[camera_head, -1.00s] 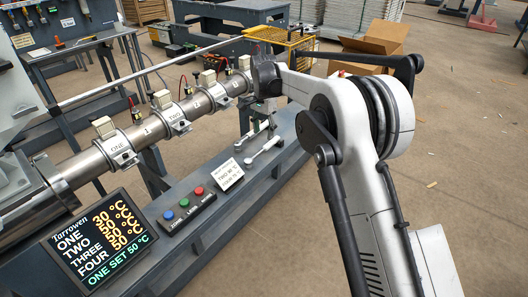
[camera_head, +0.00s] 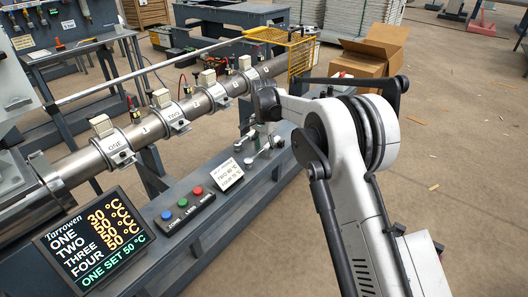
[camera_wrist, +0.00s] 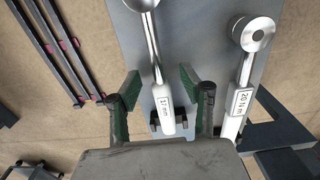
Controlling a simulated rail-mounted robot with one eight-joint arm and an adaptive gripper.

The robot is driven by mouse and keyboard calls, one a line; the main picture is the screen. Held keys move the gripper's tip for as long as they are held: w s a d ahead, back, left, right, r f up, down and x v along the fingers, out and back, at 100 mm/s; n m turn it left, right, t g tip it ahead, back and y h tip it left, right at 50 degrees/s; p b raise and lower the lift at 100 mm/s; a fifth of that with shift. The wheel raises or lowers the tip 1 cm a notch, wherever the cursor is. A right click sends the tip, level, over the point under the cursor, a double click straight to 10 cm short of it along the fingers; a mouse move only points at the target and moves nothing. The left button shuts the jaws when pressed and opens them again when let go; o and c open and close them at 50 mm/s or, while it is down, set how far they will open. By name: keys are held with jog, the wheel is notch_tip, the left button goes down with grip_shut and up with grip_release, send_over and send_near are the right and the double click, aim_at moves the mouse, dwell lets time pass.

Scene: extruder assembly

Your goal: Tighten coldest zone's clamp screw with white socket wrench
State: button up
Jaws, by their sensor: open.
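The display (camera_head: 93,240) reads ONE 30 °C and TWO, THREE and FOUR 50 °C, with ONE SET 50 °C below. Zone ONE's clamp (camera_head: 113,146) is nearest the display on the steel barrel (camera_head: 80,164); its screw is too small to make out. My gripper (camera_wrist: 160,80) is open above two tools on the bench. A wrench with a white handle (camera_wrist: 164,112) lies between and below its fingers; I cannot tell if they touch it. A second white-handled wrench (camera_wrist: 242,85), with a round head and a 20 Nm label, lies to the right of the fingers.
Clamp TWO (camera_head: 172,116) and further clamps follow along the barrel. A button box (camera_head: 188,208) and a white card (camera_head: 229,174) stand on the bench (camera_head: 235,220). A yellow cage (camera_head: 290,45) surrounds the barrel's far end.

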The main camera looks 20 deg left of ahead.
aim_at(264, 147)
jog(key=shift+c, duration=0.5)
grip_shut()
jog(key=shift+r, duration=0.1)
jog(key=shift+r, duration=0.4)
notch_tip(264, 147, up, 4)
jog(key=shift+f+p, duration=0.2)
jog(key=shift+p, duration=0.6)
jog(key=s+a+r+p, duration=0.2)
jog(key=s+a+r, duration=0.4)
jog(key=s, duration=0.3)
jog(key=shift+s+a+r, duration=0.25)
jog(key=shift+s+a, duration=0.05)
jog(key=shift+a, duration=0.05)
